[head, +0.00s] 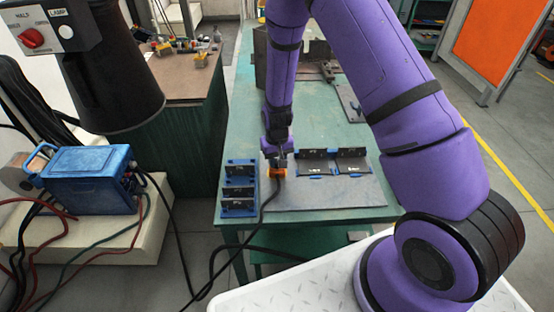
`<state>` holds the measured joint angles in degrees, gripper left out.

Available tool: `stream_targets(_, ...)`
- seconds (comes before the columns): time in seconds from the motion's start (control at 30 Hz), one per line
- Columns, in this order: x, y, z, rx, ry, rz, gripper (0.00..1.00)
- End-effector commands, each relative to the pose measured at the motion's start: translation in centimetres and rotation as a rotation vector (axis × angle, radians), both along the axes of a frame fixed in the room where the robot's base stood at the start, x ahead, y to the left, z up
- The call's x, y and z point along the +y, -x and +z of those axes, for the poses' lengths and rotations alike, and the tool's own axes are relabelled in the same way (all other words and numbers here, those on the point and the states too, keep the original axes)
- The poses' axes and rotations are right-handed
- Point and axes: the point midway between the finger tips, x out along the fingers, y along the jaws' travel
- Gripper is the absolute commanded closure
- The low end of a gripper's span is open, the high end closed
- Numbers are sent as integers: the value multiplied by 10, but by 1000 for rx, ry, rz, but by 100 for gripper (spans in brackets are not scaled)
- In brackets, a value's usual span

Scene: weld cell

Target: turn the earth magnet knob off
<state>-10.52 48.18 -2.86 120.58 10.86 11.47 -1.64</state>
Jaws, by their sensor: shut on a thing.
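The earth magnet (277,173) is a small orange block on the left part of a flat grey plate (340,199) on the green table. A black cable runs from it toward the table's front edge. My gripper (278,161) points down directly over the earth magnet, with its fingertips at the top of it. The gripper is shut on the knob there. The knob itself is hidden by the fingers or too small to make out, so its turn position cannot be told.
Blue holders with dark plates (239,193) stand just left of the magnet. Dark angle pieces (333,160) stand to its right. The cable hangs over the green table's (308,216) front edge. A blue machine (90,180) stands at left. The plate's front right is clear.

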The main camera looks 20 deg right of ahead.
Motion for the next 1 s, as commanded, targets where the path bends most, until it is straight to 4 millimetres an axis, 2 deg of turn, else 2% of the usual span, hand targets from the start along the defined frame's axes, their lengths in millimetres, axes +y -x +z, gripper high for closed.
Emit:
stream_targets(0.2,0,0,0,1,0,191,94)
stream_targets(0.5,0,0,0,1,0,388,94)
stream_targets(1.0,0,0,0,1,0,494,94)
